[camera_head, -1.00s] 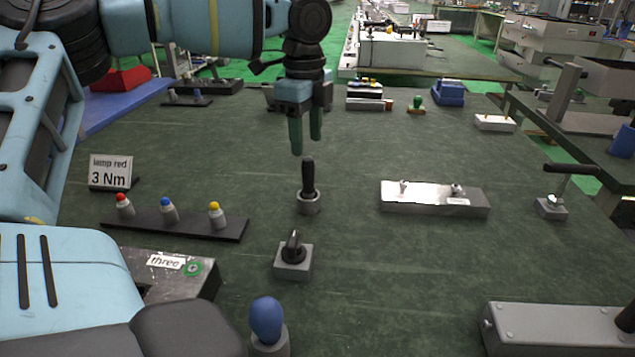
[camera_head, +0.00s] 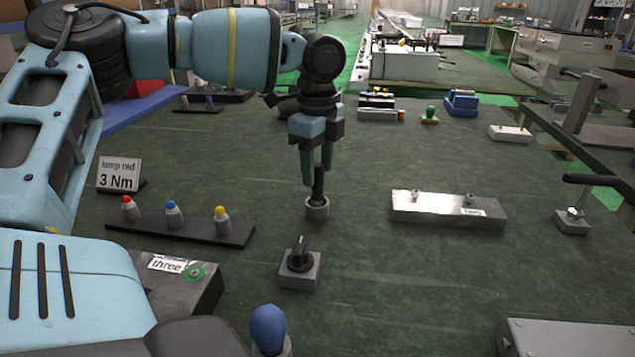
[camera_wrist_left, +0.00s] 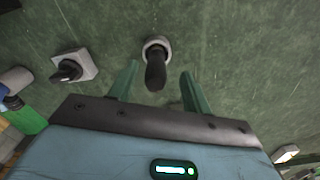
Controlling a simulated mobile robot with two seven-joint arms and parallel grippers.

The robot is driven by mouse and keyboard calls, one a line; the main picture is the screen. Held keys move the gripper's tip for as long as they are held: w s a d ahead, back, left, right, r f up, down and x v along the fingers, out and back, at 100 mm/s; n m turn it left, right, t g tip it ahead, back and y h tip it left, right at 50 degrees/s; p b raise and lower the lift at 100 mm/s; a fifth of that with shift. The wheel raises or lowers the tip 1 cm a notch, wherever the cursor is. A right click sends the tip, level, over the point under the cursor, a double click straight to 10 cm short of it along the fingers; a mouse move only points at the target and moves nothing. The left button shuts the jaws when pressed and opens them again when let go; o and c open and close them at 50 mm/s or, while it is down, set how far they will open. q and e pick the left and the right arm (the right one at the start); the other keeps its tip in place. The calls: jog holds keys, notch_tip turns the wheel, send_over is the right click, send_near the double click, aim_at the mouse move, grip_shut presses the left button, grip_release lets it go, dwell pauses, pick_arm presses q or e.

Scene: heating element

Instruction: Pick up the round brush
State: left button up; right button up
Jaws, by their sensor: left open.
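The only upright brush-like thing near my gripper is a black handle (camera_head: 319,183) in a round grey holder (camera_head: 317,209) on the dark green table; I take it as the round brush. Any bristles are hidden. My left gripper (camera_head: 317,172) is open and points down from above, its fingertips at the level of the handle's top. In the left wrist view the handle (camera_wrist_left: 155,74) stands between the two spread green fingers (camera_wrist_left: 160,76), with gaps on both sides. My right gripper is not in view.
A black knob on a grey block (camera_head: 299,265) stands in front of the holder. A dark rail with coloured-tip pegs (camera_head: 180,227) lies left. A metal block (camera_head: 448,209) lies right. A blue-topped peg (camera_head: 268,328) is near the front edge. Table between these is clear.

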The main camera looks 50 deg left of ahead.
aim_at(317, 184)
pick_arm(q)
jog(key=f, duration=0.3)
jog(key=shift+s+d+f, duration=0.15)
jog(key=shift+s+f, duration=0.1)
jog(key=shift+f, duration=0.15)
jog(key=shift+f+b, duration=0.3)
grip_shut()
jog(key=shift+r, duration=0.15)
